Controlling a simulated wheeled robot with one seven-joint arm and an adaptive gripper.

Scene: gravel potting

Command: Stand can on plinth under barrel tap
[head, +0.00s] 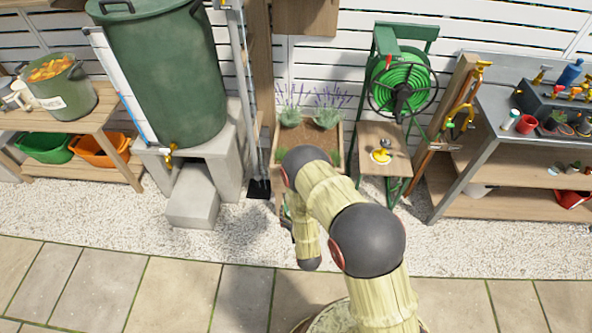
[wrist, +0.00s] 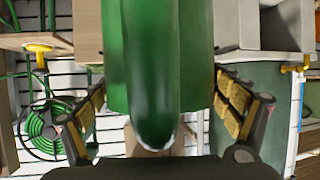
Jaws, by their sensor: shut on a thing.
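The can (wrist: 152,75) is green and fills the middle of the wrist view. It lies between the two fingers of my gripper (wrist: 160,92), which is shut on it. In the head view my arm hides nearly all of the can and gripper. The plinth (head: 193,202) is a low grey block on the gravel, with a bare top. The yellow barrel tap (head: 170,156) is above it, low on the green barrel (head: 168,75). The tap also shows in the wrist view (wrist: 293,69). My gripper is right of the plinth and apart from it, in front of the planter.
A grey stand (head: 232,150) carries the barrel. A wooden planter (head: 337,140) with lavender and a hose reel (head: 402,88) stand to the right. A grey-topped bench (head: 490,105) is far right, a wooden shelf (head: 95,120) far left. Gravel before the plinth is clear.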

